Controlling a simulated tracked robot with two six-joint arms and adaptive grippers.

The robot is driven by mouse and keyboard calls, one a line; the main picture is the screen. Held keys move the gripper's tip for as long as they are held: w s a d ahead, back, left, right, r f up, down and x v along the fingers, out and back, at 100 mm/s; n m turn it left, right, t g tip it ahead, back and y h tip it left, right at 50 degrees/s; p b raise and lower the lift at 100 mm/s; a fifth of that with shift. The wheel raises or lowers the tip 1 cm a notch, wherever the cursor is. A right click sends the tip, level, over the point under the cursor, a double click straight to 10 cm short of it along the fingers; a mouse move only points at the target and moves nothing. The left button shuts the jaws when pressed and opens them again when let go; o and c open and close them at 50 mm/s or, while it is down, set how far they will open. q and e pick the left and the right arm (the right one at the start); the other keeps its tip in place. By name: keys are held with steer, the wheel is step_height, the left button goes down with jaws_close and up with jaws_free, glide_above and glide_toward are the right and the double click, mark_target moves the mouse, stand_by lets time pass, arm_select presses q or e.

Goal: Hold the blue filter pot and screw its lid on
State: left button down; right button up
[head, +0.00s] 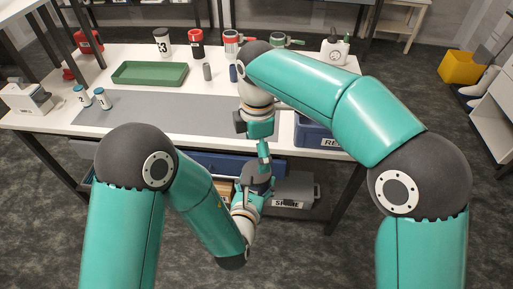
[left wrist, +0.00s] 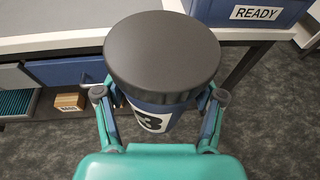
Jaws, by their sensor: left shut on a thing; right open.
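The blue filter pot (left wrist: 160,112), with a white number label, is held between the fingers of my left gripper (left wrist: 160,108) in the left wrist view. Its dark grey lid (left wrist: 162,48) covers the top; I cannot tell how tightly it is screwed. In the head view the dark lid (head: 258,170) shows in front of the bench, and my left gripper (head: 250,194) is shut on the pot below it. My right gripper (head: 264,150) is open just above the lid, pointing down; whether it touches is unclear. It does not show in the left wrist view.
The bench (head: 130,58) carries a green tray (head: 150,73), a grey mat (head: 150,113) and several jars along the back. A blue READY bin (head: 312,132) stands at its right front. A grey labelled box (head: 293,190) lies on the shelf below.

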mark_target(257, 187)
steer(key=shift+f, duration=3.95)
steer(key=shift+c, duration=0.2)
steer(key=c, duration=1.1)
steer(key=m, duration=0.4)
steer(key=shift+m, duration=0.4)
steer(key=shift+c, duration=0.2)
steer(key=m, duration=0.8)
steer(key=shift+m, duration=0.3)
steer(key=m, duration=0.3)
steer(key=shift+m, duration=0.4)
steer(key=o, duration=1.2)
